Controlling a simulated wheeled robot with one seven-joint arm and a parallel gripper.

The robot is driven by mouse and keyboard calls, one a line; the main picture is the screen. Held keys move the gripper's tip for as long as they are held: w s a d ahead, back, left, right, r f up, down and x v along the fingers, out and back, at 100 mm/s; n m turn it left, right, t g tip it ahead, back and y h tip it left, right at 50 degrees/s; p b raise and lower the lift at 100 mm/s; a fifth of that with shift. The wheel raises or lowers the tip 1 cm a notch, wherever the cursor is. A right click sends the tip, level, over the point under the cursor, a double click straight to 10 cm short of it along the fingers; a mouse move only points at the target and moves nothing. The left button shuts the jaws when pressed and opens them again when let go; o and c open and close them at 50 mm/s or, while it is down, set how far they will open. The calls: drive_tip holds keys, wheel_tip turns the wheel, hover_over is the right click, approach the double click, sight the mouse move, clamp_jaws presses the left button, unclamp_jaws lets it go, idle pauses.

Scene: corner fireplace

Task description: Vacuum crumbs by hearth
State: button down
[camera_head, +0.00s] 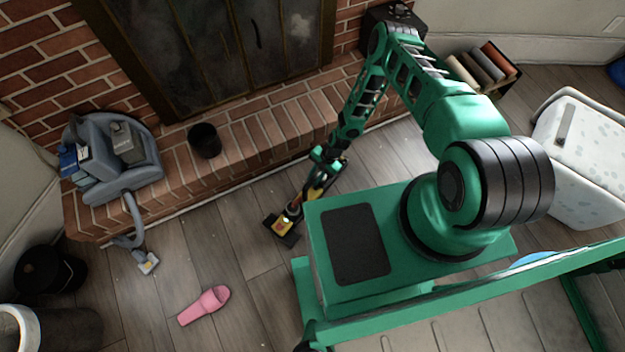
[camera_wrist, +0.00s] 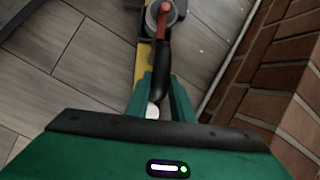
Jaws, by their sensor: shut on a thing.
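My gripper (camera_head: 324,166) is low over the plank floor beside the brick hearth. It is shut on the handle of a yellow and black stick vacuum (camera_head: 286,222), whose dark head (camera_head: 281,236) is down at the floor. In the wrist view my gripper's green fingers (camera_wrist: 161,98) close around the vacuum's black handle (camera_wrist: 162,72); a red part and a grey round part show beyond it. A few tiny pale specks, perhaps crumbs (camera_wrist: 202,52), lie on the floor between the vacuum and the hearth (camera_wrist: 285,65). The far end of the vacuum head is cut off in the wrist view.
A grey-blue canister cleaner (camera_head: 120,150) sits on the hearth's left, its hose reaching the floor. A dark pot (camera_head: 205,140) stands on the hearth. A pink slipper (camera_head: 205,304) lies on the floor. A black bin (camera_head: 48,268) stands left, a white speckled box (camera_head: 587,155) right.

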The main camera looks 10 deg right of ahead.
drive_tip(key=shift+w+r, duration=0.1)
drive_tip(key=shift+r, duration=0.85)
drive_tip(key=shift+a+r, duration=0.1)
drive_tip(key=shift+r, duration=2.35)
